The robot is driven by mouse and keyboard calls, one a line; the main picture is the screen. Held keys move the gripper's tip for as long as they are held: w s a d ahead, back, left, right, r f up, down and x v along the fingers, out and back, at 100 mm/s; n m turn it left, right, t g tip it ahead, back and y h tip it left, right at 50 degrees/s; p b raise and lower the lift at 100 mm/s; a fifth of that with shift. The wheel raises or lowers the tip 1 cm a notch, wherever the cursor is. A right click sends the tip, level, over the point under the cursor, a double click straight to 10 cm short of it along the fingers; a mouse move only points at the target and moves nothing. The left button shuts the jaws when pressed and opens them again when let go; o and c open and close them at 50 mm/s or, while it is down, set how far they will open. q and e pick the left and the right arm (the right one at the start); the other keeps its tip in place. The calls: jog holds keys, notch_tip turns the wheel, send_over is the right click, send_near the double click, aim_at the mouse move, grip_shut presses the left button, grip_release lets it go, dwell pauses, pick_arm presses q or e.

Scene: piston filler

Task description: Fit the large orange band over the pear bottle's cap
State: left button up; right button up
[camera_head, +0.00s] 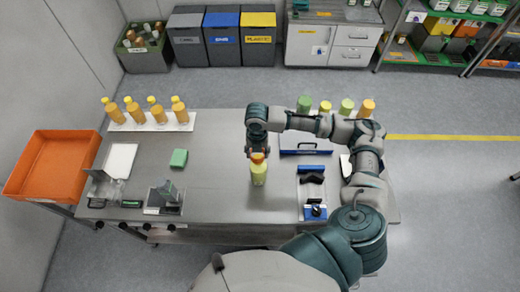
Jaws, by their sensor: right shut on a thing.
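The pear bottle (259,174) stands upright near the middle of the grey worktable, with a pale yellow-green body. The large orange band (258,158) shows as an orange-red patch at the bottle's top, directly under my right gripper (258,152). My right gripper points down and is shut on the band. The cap is hidden by the band and fingers, so I cannot tell whether the band is around it or just above it. My left gripper is not in view.
Orange bottles (157,112) line the table's back left, and mixed bottles (346,106) the back right. A green block (179,158), a white tray (120,160) and a dark fixture (165,196) lie left. A blue-edged device (312,190) stands right. An orange crate (88,146) is far left.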

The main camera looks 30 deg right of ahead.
jog(key=shift+w+a, duration=0.1)
jog(key=shift+a, duration=0.15)
jog(key=shift+d+f+p, duration=0.1)
jog(key=shift+d+p, duration=0.2)
jog(key=shift+d, duration=1)
jog(key=shift+a, duration=0.75)
jog(key=shift+d+f, duration=0.1)
jog(key=shift+d, duration=0.05)
jog(key=shift+d+f, duration=0.15)
jog(key=shift+d, duration=0.15)
jog(key=shift+a, duration=0.55)
jog(key=shift+a+f, duration=0.1)
jog(key=shift+f, duration=0.15)
jog(key=shift+f, duration=0.25)
